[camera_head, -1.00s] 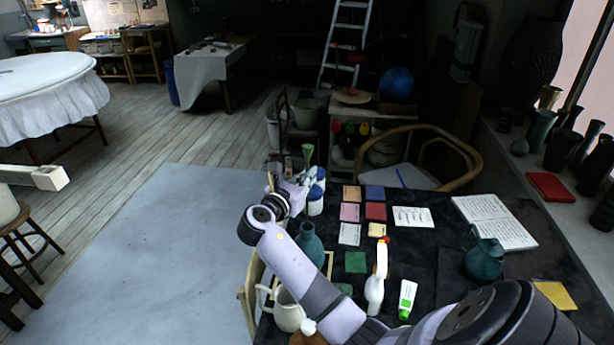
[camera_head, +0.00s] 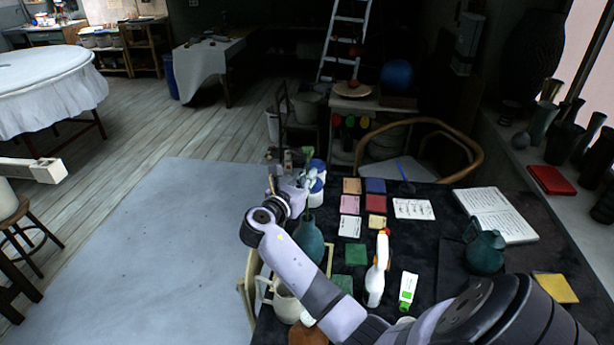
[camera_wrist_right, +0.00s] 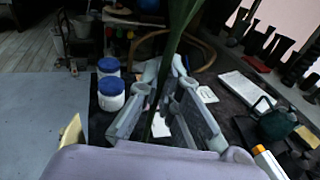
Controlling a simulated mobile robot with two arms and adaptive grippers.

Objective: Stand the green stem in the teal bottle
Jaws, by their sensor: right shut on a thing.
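The green stem (camera_wrist_right: 172,60) is between the fingers of my right gripper (camera_wrist_right: 168,88) in the right wrist view, rising past the top edge. Its lower end is hidden behind my wrist. In the head view my right gripper (camera_head: 306,174) is over the far left of the dark table, with a bit of the stem (camera_head: 309,153) showing above it. The teal bottle (camera_head: 309,243) stands upright on the table, nearer than the gripper and partly behind my right arm. The stem is outside the bottle. My left gripper is not in view.
White jars with blue lids (camera_wrist_right: 110,95) stand close beside the gripper. A teal jug (camera_head: 485,252), white spray bottle (camera_head: 376,280), green-white tube (camera_head: 408,290) and cream pitcher (camera_head: 286,302) are on the table. Coloured tiles (camera_head: 376,203) and an open notebook (camera_head: 497,213) lie flat.

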